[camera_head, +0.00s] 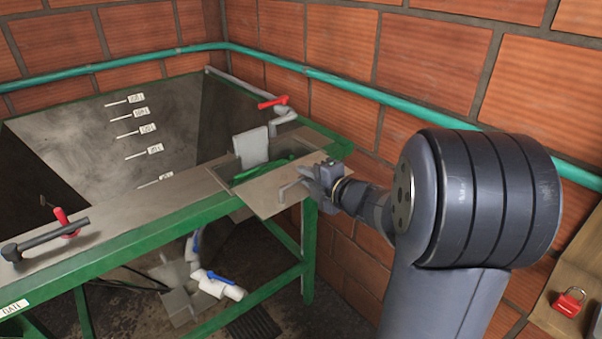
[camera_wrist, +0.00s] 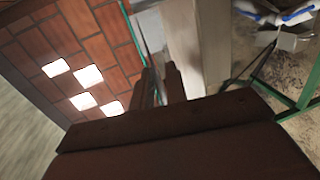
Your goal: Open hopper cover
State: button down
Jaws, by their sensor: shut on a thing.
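The hopper cover (camera_head: 262,200), a flat grey-tan metal plate with a small bent handle (camera_head: 283,190), sits at the right end of the green-framed table. Behind it an opening (camera_head: 262,170) with green inside is uncovered. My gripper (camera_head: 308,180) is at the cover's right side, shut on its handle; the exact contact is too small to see. In the wrist view the two dark fingers (camera_wrist: 160,84) point forward beside a pale metal surface (camera_wrist: 192,40). What lies between their tips is not clear there.
A pale upright plate (camera_head: 251,147) stands behind the opening. A red-handled valve (camera_head: 273,102) is on the far rim, and a black lever with a red grip (camera_head: 45,240) is at front left. Blue-handled white valves (camera_head: 218,286) hang below. A brick wall and teal pipe (camera_head: 330,80) run close behind.

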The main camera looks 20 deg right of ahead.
jog(key=c, duration=1.7)
grip_release()
jog(key=shift+c, duration=0.2)
jog(key=v, duration=1)
jog(key=shift+s+b, duration=0.35)
jog(key=shift+b, duration=0.05)
jog(key=shift+w+d+r, duration=0.1)
jog(key=p+x, duration=0.1)
jog(key=x, duration=1.1)
jog(key=shift+w+r, duration=0.1)
jog(key=shift+w, duration=0.25)
